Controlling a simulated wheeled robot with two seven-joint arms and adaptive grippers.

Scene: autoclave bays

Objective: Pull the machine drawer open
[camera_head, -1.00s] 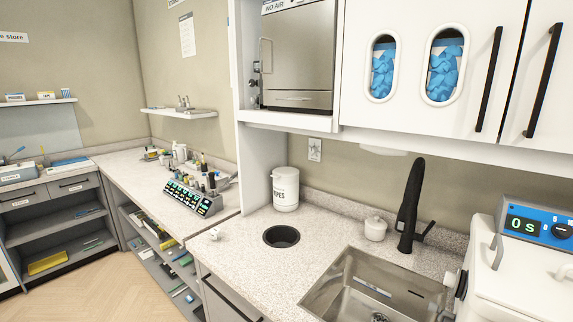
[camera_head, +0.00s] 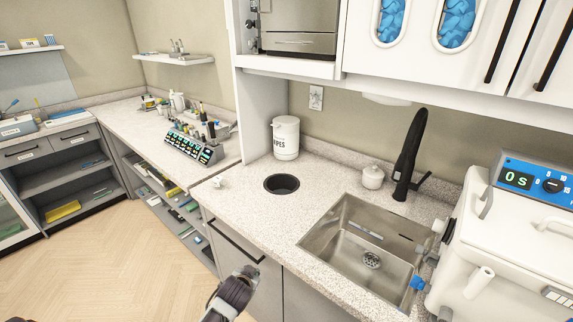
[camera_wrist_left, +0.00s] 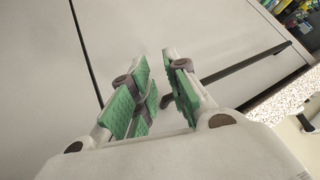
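A steel-fronted machine (camera_head: 298,14) stands in the upper wall bay, cut off by the top of the head view. Its low front panel (camera_head: 292,43) has a thin handle and looks shut. A grey cabinet front under the counter carries a black bar handle (camera_head: 237,241). My left gripper (camera_head: 246,274) is low in front of the cabinet fronts, just below and right of that handle. In the left wrist view its green-padded fingers (camera_wrist_left: 160,90) are apart with nothing between them. A dark bar handle (camera_wrist_left: 245,63) runs behind and right of the right finger; contact cannot be told. My right gripper is not in view.
The counter holds a wipes tub (camera_head: 286,138), a round bin opening (camera_head: 281,184) and a sink (camera_head: 345,247) with a black tap (camera_head: 409,155). A white machine with a blue panel (camera_head: 535,183) stands at right. The wooden floor (camera_head: 110,265) at left is clear.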

